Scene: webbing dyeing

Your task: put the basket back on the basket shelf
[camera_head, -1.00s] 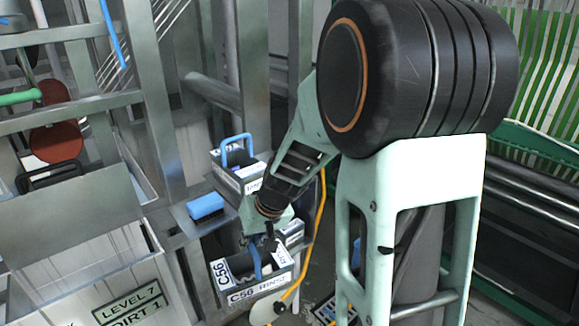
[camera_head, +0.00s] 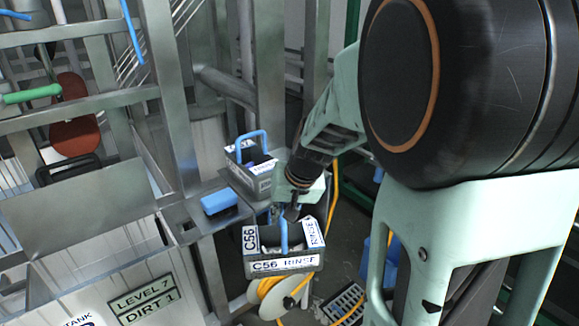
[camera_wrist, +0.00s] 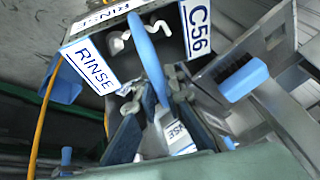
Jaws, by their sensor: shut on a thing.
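The basket (camera_head: 283,266) is a grey open-topped box with a blue handle and white "C56" and "RINSE" labels. My gripper (camera_head: 287,212) is shut on its blue handle from above, and the basket hangs roughly level, clear of the shelf's front. In the wrist view the basket (camera_wrist: 88,62) and its handle show beyond the fingertips of my gripper (camera_wrist: 158,97), with small pale pieces inside. The basket shelf seems to be the metal ledge (camera_head: 190,232) to the left. A similar basket (camera_head: 240,177) with a blue handle stands at its back.
A blue brush (camera_head: 219,201) lies on the ledge, left of the held basket; it also shows in the wrist view (camera_wrist: 243,80). A reel (camera_head: 293,297) with yellow cable is below the basket. Metal posts (camera_head: 165,100) and a "LEVEL 7 DIRT 1" tank (camera_head: 100,275) stand at left.

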